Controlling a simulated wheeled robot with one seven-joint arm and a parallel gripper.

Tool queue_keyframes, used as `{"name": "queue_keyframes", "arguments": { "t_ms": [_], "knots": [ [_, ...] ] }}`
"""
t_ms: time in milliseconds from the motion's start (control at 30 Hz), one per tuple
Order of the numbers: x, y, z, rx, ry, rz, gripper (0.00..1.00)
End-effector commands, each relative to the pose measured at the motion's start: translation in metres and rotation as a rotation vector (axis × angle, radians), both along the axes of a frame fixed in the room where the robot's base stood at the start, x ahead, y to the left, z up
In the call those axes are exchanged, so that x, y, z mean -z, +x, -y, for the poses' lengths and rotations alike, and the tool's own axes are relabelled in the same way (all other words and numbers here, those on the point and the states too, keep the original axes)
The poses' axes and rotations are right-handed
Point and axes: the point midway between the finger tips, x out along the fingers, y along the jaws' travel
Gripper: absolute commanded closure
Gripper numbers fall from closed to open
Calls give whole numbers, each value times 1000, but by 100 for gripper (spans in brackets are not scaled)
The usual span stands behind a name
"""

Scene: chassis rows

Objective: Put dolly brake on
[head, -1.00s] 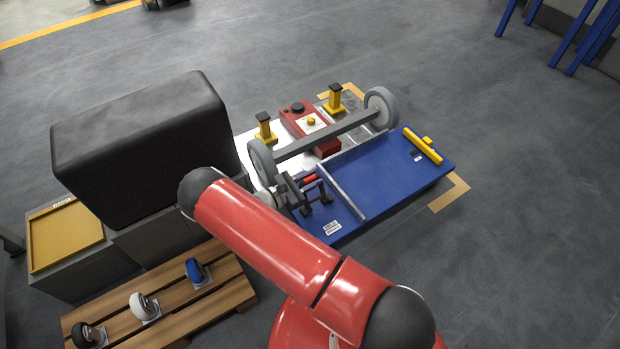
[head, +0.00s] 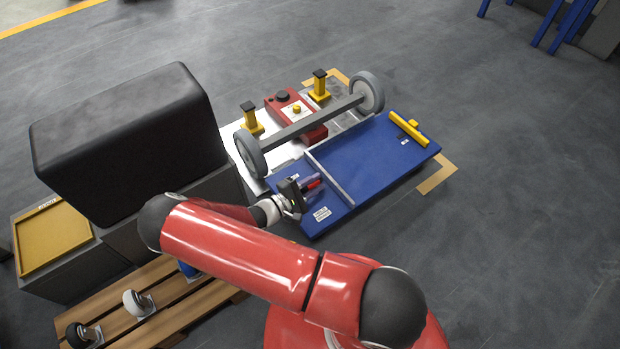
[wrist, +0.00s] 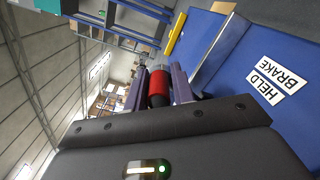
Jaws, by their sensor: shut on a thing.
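The blue dolly (head: 372,160) lies flat on the floor, with a pale divider bar across it and a yellow bar (head: 409,128) at its far end. Near its close end is a red brake handle (head: 314,184), beside a white label (head: 321,214). In the wrist view the label (wrist: 275,80) reads "BRAKE HELD". My gripper (head: 305,187) is low over this end of the dolly, shut on the red handle. In the wrist view the red handle (wrist: 159,87) sits between the two fingers. The lever's base is hidden.
A grey wheel-and-axle set (head: 315,122) lies behind the dolly, with a red box (head: 285,105) and yellow posts (head: 320,85). A large black block (head: 125,135) stands left. A wooden pallet (head: 150,325) holds casters. Floor at right is clear.

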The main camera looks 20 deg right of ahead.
Motion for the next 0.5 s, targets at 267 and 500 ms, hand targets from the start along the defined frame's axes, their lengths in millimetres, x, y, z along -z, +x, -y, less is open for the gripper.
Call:
{"name": "queue_keyframes", "arguments": {
  "t_ms": [267,500],
  "knots": [
    [5,-9,2,-3,4,16,100],
    [8,-12,2,-3,6,13,100]
  ]
}}
